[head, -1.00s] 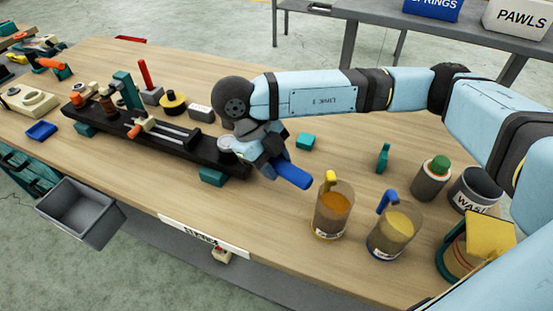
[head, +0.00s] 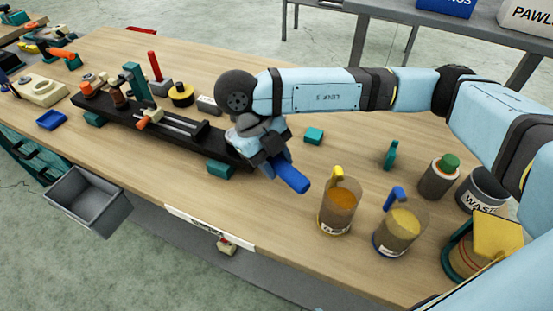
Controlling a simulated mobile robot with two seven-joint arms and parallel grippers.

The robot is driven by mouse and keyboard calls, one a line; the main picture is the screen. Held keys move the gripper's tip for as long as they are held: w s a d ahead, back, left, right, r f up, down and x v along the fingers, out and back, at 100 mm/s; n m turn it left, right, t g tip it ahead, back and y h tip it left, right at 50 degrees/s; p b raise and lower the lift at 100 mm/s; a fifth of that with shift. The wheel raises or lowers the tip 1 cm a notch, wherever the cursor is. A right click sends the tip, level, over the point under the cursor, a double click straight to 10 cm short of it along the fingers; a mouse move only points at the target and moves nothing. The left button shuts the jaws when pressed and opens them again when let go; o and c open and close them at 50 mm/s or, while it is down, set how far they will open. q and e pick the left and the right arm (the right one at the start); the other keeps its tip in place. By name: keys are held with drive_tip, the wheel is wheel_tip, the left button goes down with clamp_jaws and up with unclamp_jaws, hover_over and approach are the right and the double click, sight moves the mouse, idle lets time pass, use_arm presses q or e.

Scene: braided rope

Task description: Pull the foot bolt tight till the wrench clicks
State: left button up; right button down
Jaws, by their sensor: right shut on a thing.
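My right gripper (head: 272,155) is over the right end of a long black bed (head: 190,139) on the wooden bench. It is shut on the wrench, whose blue handle (head: 292,178) sticks out toward the front right. The wrench's head and the foot bolt are hidden under the gripper and wrist. The bed rests on teal feet; one teal foot (head: 220,170) shows near the gripper and another (head: 95,118) at the left end. My left gripper is not in view.
A jar with orange contents (head: 338,207) and a jar with yellow contents (head: 400,232) stand to the right of the handle. A teal block (head: 314,136) lies behind it. A grey bin (head: 88,200) hangs at the front edge. Bench top (head: 260,215) in front of the handle is clear.

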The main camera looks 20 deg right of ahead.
drive_tip(key=shift+a, duration=0.1)
drive_tip(key=shift+s+a+m, duration=0.1)
drive_tip(key=shift+a+m, duration=0.25)
drive_tip(key=shift+m, duration=0.05)
drive_tip(key=shift+b, duration=0.3)
idle(0.4)
drive_tip(key=shift+d, duration=0.1)
idle(0.6)
drive_tip(key=shift+r, duration=1.1)
idle(2.7)
